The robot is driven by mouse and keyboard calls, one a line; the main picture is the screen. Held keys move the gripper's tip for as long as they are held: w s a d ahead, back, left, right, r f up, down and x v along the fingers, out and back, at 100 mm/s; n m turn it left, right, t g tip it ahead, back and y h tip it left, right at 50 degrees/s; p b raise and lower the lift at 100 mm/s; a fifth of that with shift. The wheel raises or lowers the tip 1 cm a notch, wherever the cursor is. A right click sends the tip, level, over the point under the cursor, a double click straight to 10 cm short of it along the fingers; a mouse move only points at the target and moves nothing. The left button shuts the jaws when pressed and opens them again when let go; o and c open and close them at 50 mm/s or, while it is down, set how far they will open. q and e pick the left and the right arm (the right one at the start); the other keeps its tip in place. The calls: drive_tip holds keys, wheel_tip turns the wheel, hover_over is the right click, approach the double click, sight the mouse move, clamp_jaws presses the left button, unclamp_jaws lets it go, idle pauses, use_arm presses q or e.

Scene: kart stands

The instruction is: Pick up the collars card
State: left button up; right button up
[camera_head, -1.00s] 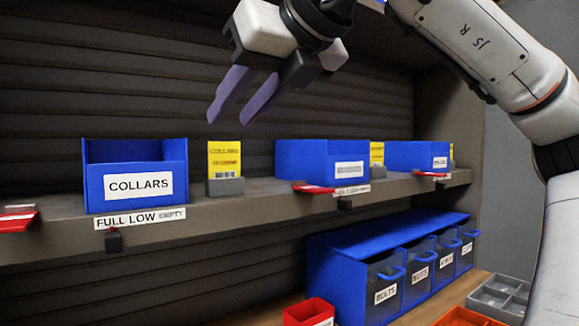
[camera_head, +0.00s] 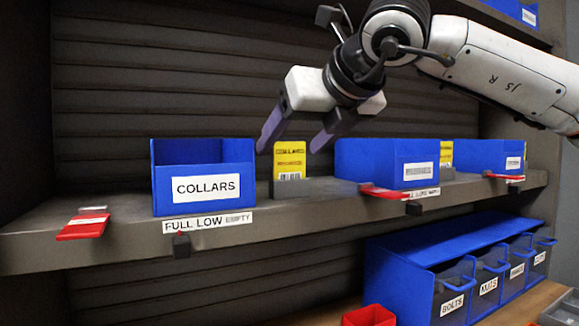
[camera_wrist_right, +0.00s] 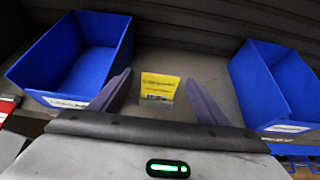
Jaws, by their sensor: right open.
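The yellow collars card (camera_head: 290,158) stands upright in a small grey holder on the shelf, just right of the blue bin labelled COLLARS (camera_head: 204,190). In the right wrist view the card (camera_wrist_right: 160,86) shows between and beyond the two fingers. My right gripper (camera_head: 290,146) is open and empty, with its purple fingers pointing down, one to each side of the card's top in the head view. In the wrist view the gripper (camera_wrist_right: 160,94) has a clear gap between its fingers. I cannot tell whether a finger touches the card. My left gripper is out of view.
Another blue bin (camera_head: 378,165) stands right of the card, with a further yellow card (camera_head: 446,152) beyond it. Red tags (camera_head: 84,226) sit along the shelf's front edge (camera_head: 120,232). Below is a blue unit of drawers (camera_head: 420,250) and a red bin (camera_head: 368,316).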

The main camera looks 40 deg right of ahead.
drive_tip(key=shift+w+d+f, duration=0.1)
drive_tip(key=shift+w+f, duration=0.05)
drive_tip(key=shift+w, duration=0.1)
drive_tip(key=c, duration=1.1)
